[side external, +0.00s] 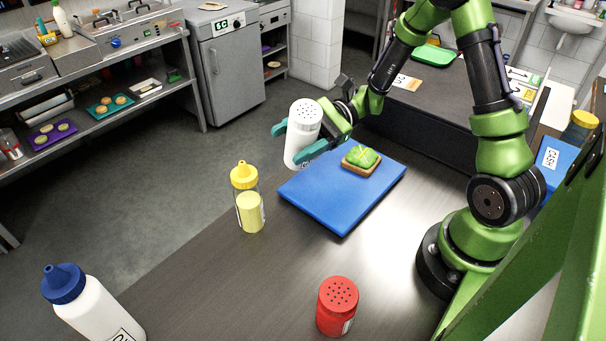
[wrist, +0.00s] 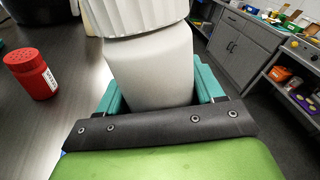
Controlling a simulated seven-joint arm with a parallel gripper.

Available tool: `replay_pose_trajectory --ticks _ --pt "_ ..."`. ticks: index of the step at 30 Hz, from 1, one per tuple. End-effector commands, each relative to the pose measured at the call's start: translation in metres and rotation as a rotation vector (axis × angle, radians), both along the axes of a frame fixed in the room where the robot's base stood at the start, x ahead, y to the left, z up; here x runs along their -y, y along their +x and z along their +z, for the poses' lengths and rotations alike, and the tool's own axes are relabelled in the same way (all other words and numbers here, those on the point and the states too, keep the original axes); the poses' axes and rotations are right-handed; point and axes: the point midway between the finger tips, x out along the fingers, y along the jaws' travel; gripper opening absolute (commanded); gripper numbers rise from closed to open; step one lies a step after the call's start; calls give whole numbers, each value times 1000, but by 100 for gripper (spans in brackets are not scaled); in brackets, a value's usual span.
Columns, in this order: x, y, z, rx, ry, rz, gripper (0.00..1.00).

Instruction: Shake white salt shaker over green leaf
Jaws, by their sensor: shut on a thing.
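The white salt shaker (side external: 301,138) has a perforated top and is held nearly upright, leaning slightly, in my gripper (side external: 297,143). Its teal fingers are shut around the shaker's sides. The green leaf (side external: 361,156) lies on a slice of bread (side external: 358,169) on the board, to the right of the shaker. In the wrist view the shaker (wrist: 150,65) fills the space between the fingers. The leaf is not seen there.
A yellow-capped bottle (side external: 249,205) stands left of the board. A red shaker (side external: 337,305) stands at the front; it also shows in the wrist view (wrist: 31,75). A blue-capped white bottle (side external: 92,305) is at the front left. The dark counter (side external: 235,285) between them is clear.

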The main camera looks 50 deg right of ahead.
Motion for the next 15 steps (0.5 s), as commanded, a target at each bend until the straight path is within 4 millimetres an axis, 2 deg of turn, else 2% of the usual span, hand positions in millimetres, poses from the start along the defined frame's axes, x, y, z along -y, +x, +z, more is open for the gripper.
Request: replay_pose_trajectory --ticks 1,3,9,12,15 --pt "28 8 -3 26 -18 -12 33" --pt "62 13 -7 64 -39 -8 33" --pt "148 9 -18 175 -101 44 33" --pt "175 4 -20 237 -128 97 33" --pt "183 1 -18 302 -151 162 33"
